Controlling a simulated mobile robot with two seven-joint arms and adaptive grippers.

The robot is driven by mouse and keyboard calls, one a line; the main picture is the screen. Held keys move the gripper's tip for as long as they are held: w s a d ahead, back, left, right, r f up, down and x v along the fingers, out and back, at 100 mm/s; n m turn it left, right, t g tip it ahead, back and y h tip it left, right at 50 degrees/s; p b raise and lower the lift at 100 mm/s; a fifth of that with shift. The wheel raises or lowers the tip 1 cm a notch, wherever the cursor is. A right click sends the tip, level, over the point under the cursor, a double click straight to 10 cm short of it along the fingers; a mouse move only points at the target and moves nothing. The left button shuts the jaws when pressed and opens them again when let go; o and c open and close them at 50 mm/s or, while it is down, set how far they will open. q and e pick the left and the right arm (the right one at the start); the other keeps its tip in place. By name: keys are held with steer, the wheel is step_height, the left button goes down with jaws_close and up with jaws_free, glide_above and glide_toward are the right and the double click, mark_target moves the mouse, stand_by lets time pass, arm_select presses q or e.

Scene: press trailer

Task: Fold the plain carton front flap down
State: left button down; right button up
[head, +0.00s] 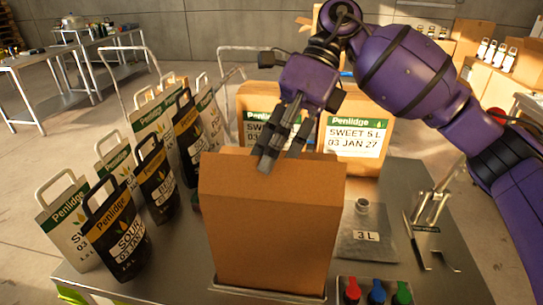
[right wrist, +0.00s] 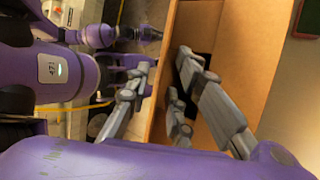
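The plain carton (head: 270,240) stands upright on the metal bench, its brown front toward me. Its front flap (head: 235,173) stands up above a crease across the front. My right gripper (head: 278,158) points down at the flap's top edge, one finger overlapping its near face and the other reaching behind it. In the right wrist view the fingers (right wrist: 160,95) are apart, with a cardboard panel (right wrist: 161,75) edge-on between them. I see gaps beside the panel, so I cannot tell any firm contact. My left gripper cannot be made out; purple parts of my body show there.
Labelled pouches with handles (head: 128,225) crowd the bench's left side. Labelled cartons (head: 355,130) stand behind.

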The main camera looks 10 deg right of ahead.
steer(key=v, duration=1.1)
steer(key=shift+d+r, duration=0.15)
steer(key=shift+r, duration=0.05)
